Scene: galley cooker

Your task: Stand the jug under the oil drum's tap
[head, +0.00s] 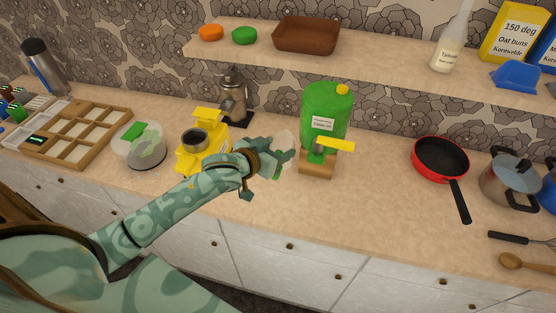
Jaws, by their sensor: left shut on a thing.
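The green oil drum (318,105) stands on the counter with a white label and a yellow cap. Its tap (334,145) has a yellow handle and juts out at the front, above a wooden block (316,164). My left gripper (280,150) is just left of the drum and shut on a pale, see-through thing, which looks like the jug (284,136). The gripper hides most of it, so its shape and tilt are hard to tell. The jug is beside the drum, not under the tap. My right gripper is not in view.
A yellow scale-like device (203,156) and a dark grinder (235,100) stand behind my left arm. A clear container (140,152) stands further left. A red pan (441,158) and a steel pot (508,182) are at right. Counter in front of the drum is clear.

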